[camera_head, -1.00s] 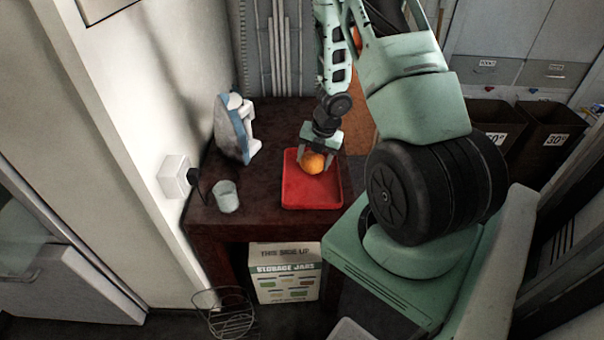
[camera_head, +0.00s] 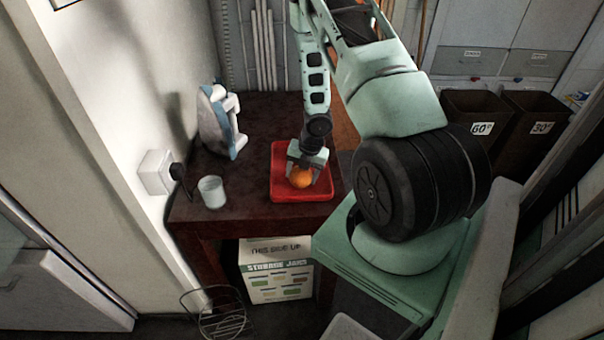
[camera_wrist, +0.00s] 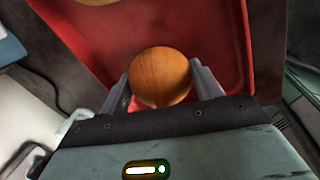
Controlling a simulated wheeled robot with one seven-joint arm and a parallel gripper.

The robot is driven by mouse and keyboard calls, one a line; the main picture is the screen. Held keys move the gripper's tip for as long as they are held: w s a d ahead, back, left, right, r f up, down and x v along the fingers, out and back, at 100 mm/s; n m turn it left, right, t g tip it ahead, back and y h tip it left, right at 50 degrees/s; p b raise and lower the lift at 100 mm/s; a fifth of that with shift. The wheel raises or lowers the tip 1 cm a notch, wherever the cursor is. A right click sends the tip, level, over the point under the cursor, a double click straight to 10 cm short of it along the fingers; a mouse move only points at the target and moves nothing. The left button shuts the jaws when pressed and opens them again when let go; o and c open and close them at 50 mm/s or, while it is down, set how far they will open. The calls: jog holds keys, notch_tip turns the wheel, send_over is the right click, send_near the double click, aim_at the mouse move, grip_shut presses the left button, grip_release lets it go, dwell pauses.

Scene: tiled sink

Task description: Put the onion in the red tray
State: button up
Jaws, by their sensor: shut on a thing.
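The onion (camera_head: 301,177) is a round orange-brown ball. My gripper (camera_head: 302,174) is shut on it, with one finger on each side. The red tray (camera_head: 287,153) lies on the dark wooden table, and the onion is over its front half. In the wrist view the onion (camera_wrist: 160,76) sits between the two fingers, with the red tray (camera_wrist: 215,45) behind and around it. I cannot tell whether the onion touches the tray floor.
A clothes iron (camera_head: 218,122) stands upright at the table's left, and a glass (camera_head: 212,191) stands at the front left. A storage-jars box (camera_head: 275,270) and a wire basket (camera_head: 214,312) are below. Brown bins (camera_head: 485,120) stand at right.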

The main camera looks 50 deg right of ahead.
aim_at(310, 172)
jog(key=shift+f, duration=0.2)
jog(key=o, duration=1.1)
jog(key=shift+r, duration=0.1)
jog(key=shift+c, duration=0.2)
jog(key=p+v, duration=0.4)
jog(key=v, duration=0.8)
jog(key=shift+r, duration=0.2)
